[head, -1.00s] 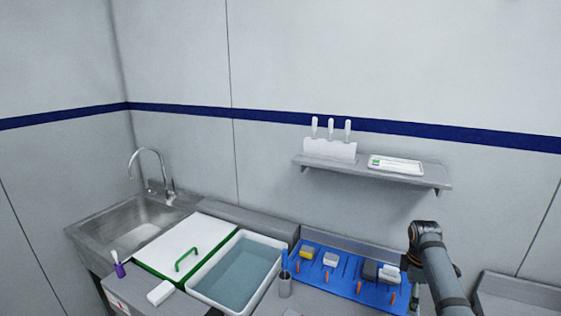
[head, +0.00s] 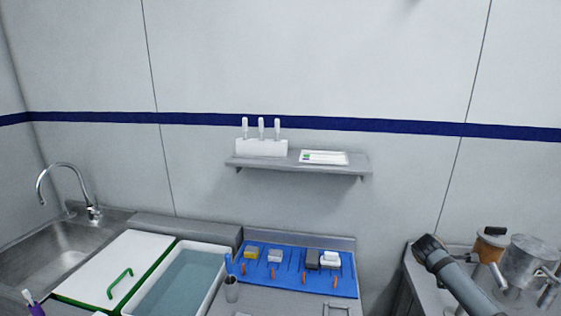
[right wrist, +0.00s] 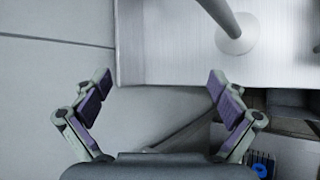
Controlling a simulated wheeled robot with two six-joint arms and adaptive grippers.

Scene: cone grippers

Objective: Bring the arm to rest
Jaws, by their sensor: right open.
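My right arm (head: 455,280) comes up from the lower right in the head view, in front of the metal counter on the right. Its gripper does not show there. In the right wrist view my right gripper (right wrist: 158,92) is open, with its two purple-padded fingers spread wide and nothing between them. Beyond the fingers is a pale metal surface (right wrist: 180,50) with a round post standing on it.
A blue tool mat (head: 300,280) holds several small blocks. Left of it are a water-filled tray (head: 180,285), a green-edged white lid (head: 95,265) and a sink (head: 60,245). A wall shelf (head: 300,163) holds white-handled tools. Metal pots (head: 530,262) stand at the right.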

